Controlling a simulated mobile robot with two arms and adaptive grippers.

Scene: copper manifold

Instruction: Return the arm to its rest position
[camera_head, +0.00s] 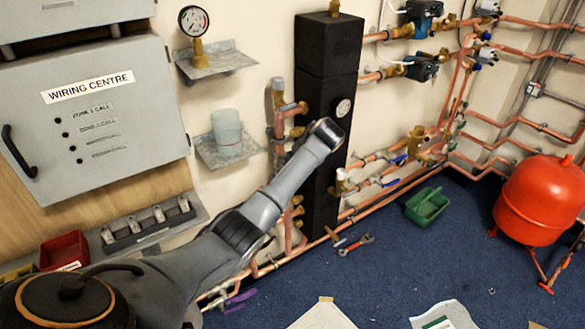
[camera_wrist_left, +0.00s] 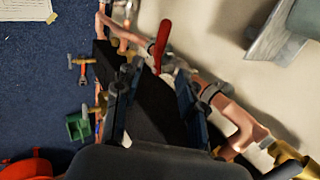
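My left arm (camera_head: 265,205) comes in from the lower left in the head view and reaches up to the tall black block on the wall. Its gripper is hidden there behind my own arm. In the left wrist view my left gripper (camera_wrist_left: 157,88) shows two dark fingers spread apart. Nothing is held between them. The black block (camera_wrist_left: 160,125) lies behind the gap, and it also shows in the head view (camera_head: 327,55). A red lever (camera_wrist_left: 162,45) on the copper pipework is just beyond the fingertips. My right gripper is in neither view.
Copper pipes (camera_head: 485,118) with valves and pumps run along the wall. A shelf holds a gauge (camera_head: 194,20); another holds a translucent cup (camera_head: 226,127). A green tray (camera_head: 427,206), a wrench (camera_head: 356,244) and a red tank (camera_head: 541,200) are on the blue floor. The grey wiring cabinet (camera_head: 120,130) is at left.

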